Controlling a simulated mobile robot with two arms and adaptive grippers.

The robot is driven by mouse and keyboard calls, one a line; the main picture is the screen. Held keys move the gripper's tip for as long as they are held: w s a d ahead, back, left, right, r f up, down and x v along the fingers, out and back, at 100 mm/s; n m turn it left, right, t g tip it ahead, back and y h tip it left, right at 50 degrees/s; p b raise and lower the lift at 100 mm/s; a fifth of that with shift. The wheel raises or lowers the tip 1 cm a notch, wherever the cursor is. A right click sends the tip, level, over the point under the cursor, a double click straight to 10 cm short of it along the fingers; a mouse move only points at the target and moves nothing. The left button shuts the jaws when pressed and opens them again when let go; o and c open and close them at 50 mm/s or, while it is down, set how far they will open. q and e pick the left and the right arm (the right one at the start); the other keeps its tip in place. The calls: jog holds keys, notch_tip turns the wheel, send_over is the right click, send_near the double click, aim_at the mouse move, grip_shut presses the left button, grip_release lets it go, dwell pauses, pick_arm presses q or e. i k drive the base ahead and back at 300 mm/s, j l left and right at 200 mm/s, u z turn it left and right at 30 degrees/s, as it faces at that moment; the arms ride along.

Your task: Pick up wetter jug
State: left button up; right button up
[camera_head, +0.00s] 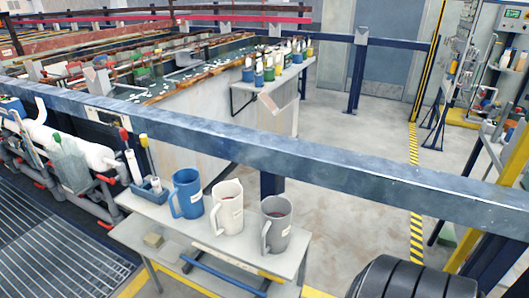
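Three jugs stand upright in a row on a small grey table (150,215). They are a blue jug (188,192), a white jug (230,207) and a grey jug (277,222). Each has a handle on its left side and a small pale label too small to read. I cannot tell which is the wetter jug. Dark reddish liquid seems to show inside the white and grey jugs. Neither of my grippers is in view.
A blue-grey beam (330,170) crosses just behind the jugs. A black ribbed object (415,282) fills the lower right. Open floor (360,225) lies beyond the table.

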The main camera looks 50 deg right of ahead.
aim_at(227, 197)
jog(key=z, duration=1.25)
